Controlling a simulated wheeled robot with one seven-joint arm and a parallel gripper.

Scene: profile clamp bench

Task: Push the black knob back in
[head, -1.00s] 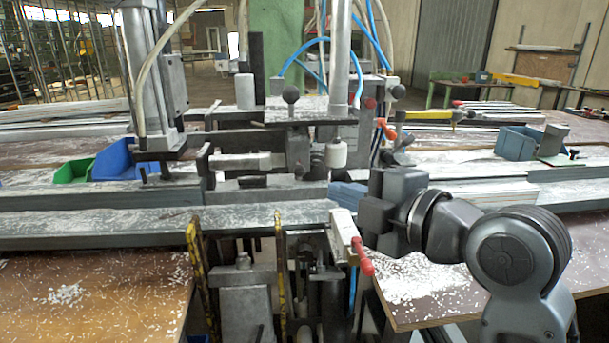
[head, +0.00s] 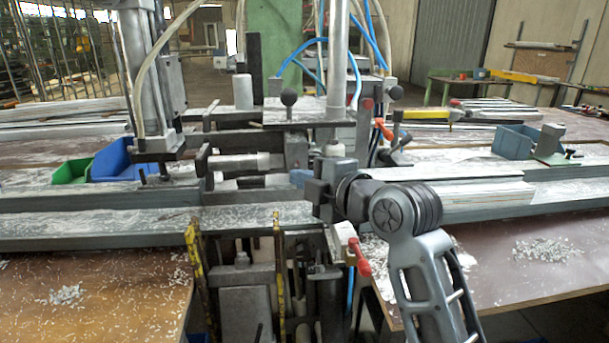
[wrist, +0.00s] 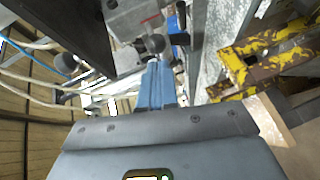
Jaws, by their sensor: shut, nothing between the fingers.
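My gripper (head: 300,178) is in front of the clamp machine, its blue fingers pointing into it. In the wrist view the shut fingers (wrist: 157,70) are together and empty. A dark round knob (wrist: 155,43) shows just past the fingertips in that view; I cannot tell whether they touch it. I cannot tell which of these is the knob seen from the wrist. My gripper body hides part of the machine's middle.
A red-handled lever (head: 359,257) hangs below my gripper. Yellow-painted bars (head: 194,270) stand at the front, and they show close on the right in the wrist view (wrist: 250,55). Grey profiles (head: 110,228) run across the bench. A blue bin (head: 112,162) sits left.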

